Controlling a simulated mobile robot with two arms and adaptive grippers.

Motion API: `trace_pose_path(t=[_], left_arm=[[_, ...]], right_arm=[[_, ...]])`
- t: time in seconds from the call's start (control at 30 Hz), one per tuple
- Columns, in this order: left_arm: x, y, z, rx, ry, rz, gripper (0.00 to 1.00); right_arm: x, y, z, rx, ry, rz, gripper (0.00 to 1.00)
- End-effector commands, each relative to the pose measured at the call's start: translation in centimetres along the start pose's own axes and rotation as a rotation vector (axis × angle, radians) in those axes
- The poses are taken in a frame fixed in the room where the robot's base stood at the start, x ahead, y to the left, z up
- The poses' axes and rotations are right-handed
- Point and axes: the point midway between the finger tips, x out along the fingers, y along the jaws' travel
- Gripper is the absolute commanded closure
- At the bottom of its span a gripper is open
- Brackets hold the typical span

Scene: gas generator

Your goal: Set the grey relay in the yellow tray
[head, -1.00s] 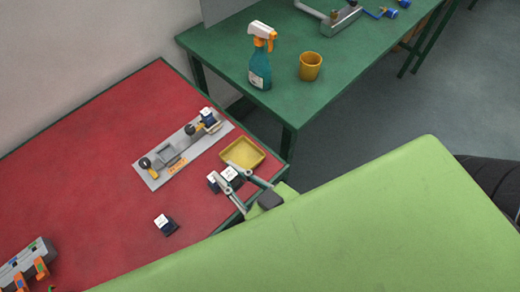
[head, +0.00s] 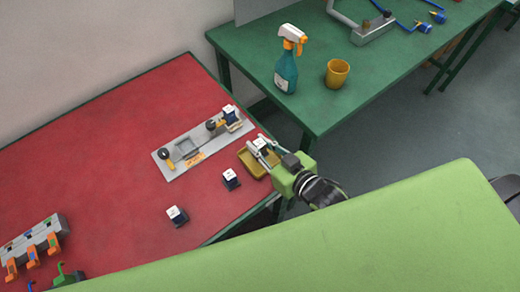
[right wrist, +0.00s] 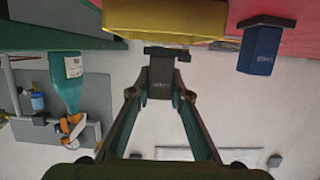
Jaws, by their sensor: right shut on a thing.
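The grey relay (right wrist: 160,82) is between the two fingertips of my right gripper (right wrist: 160,88) in the right wrist view. In the head view my right gripper (head: 264,152) is over the yellow tray (head: 248,164), with the relay's white top (head: 262,142) between its fingers. The yellow tray also shows at the top of the right wrist view (right wrist: 165,20), close to the relay. I cannot tell whether the relay touches the tray. My left gripper cannot be made out.
A dark blue relay (head: 231,179) stands beside the tray, another (head: 177,216) farther left. A grey fixture plate (head: 185,150) carries a relay (head: 231,114). A rack with orange clips (head: 32,245) is at lower left. A spray bottle (head: 287,70) and yellow cup (head: 337,72) stand on the green table.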

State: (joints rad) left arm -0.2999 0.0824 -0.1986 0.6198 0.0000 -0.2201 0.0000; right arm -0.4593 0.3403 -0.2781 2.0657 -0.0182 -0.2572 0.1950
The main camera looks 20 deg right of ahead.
Motion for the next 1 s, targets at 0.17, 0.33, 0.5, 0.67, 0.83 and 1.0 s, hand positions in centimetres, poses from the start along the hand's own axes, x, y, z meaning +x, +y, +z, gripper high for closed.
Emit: trace_pose_path(t=[0.17, 0.33, 0.5, 0.67, 0.83, 1.0], left_arm=[[0.1, 0.2, -0.1, 0.0, 0.001, 0.002, 0.62], [0.1, 0.4, -0.1, -0.001, 0.002, 0.005, 0.62], [0.1, 0.4, -0.1, 0.0, 0.002, 0.005, 0.62], [0.2, 0.4, -0.1, 0.0, 0.002, 0.005, 0.62], [0.2, 0.4, -0.1, 0.0, 0.002, 0.005, 0.62], [0.2, 0.4, -0.1, 0.001, 0.002, 0.005, 0.62]], right_arm=[[0.9, 0.2, 2.5, 0.0, -0.003, 0.001, 1.0], [1.0, 0.1, 3.1, -0.001, 0.001, 0.0, 1.0], [1.0, 0.1, 3.0, -0.001, 0.001, 0.0, 1.0], [1.1, 0.1, 3.3, -0.001, -0.001, 0.0, 0.69], [1.1, 0.1, 3.3, -0.001, -0.001, 0.0, 0.65], [1.1, 0.1, 3.2, -0.001, 0.0, 0.0, 0.65]])
